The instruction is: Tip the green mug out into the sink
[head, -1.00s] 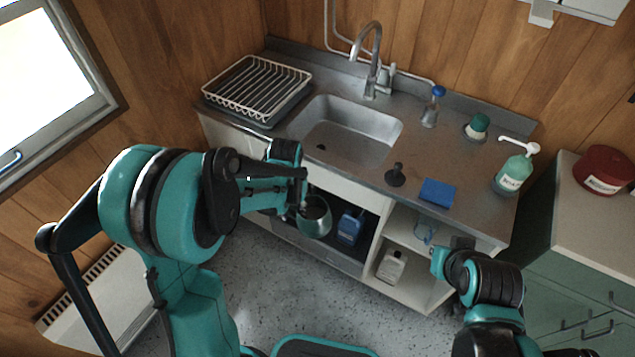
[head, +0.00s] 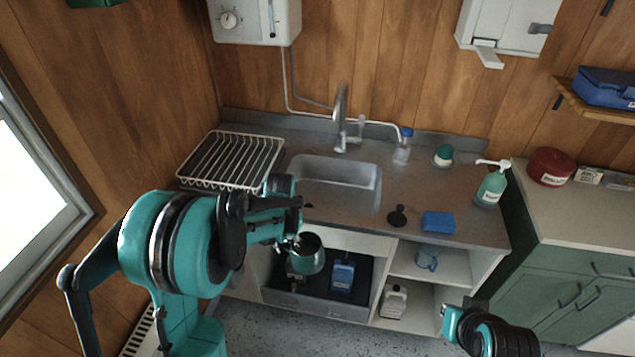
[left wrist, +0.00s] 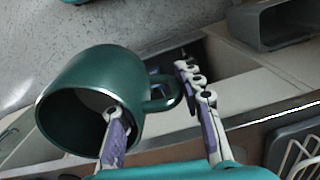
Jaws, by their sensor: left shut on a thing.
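The green mug (head: 308,262) hangs from my left gripper (head: 292,222), in front of the sink unit and below the counter's front edge. Its mouth faces up in the head view. In the left wrist view, the mug (left wrist: 95,90) shows its dark inside and its handle. My left gripper (left wrist: 160,130) is shut on it, with one finger at the mouth and the other by the handle. Any contents cannot be made out. The sink (head: 345,182) lies behind and above the mug, under the tap (head: 341,115). My right gripper (head: 450,322) is at the lower right; its fingers are unclear.
A dish rack (head: 232,160) stands left of the sink. A black plunger-like thing (head: 398,216), blue sponge (head: 438,222), green soap bottle (head: 491,186), blue-capped bottle (head: 402,148) and green-topped brush (head: 444,155) stand to the right. A blue mug (head: 427,259) sits on the shelf below.

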